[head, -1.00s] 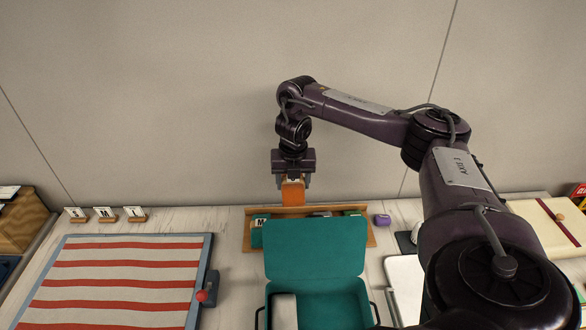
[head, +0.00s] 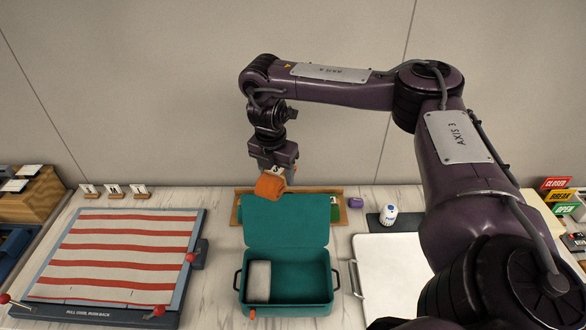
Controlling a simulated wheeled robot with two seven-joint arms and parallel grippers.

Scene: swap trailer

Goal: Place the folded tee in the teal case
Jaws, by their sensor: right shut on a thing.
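The teal case (head: 317,287) stands open on the counter with its lid (head: 285,222) raised at the back. A pale grey-white block (head: 259,281) lies in its left part; the right part looks empty. My right gripper (head: 272,176) is shut on an orange folded tee (head: 270,187), with a small white tag at its top. It holds the tee in the air above and behind the raised lid, a little left of its middle. The tee is tilted. My left gripper is not in view.
A striped folding board (head: 130,250) with red knobs lies at left. A wooden tray (head: 239,209) sits behind the lid. A white board (head: 385,275), a purple item (head: 355,202) and a white round device (head: 389,215) are at right. Small signs (head: 558,196) stand far right.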

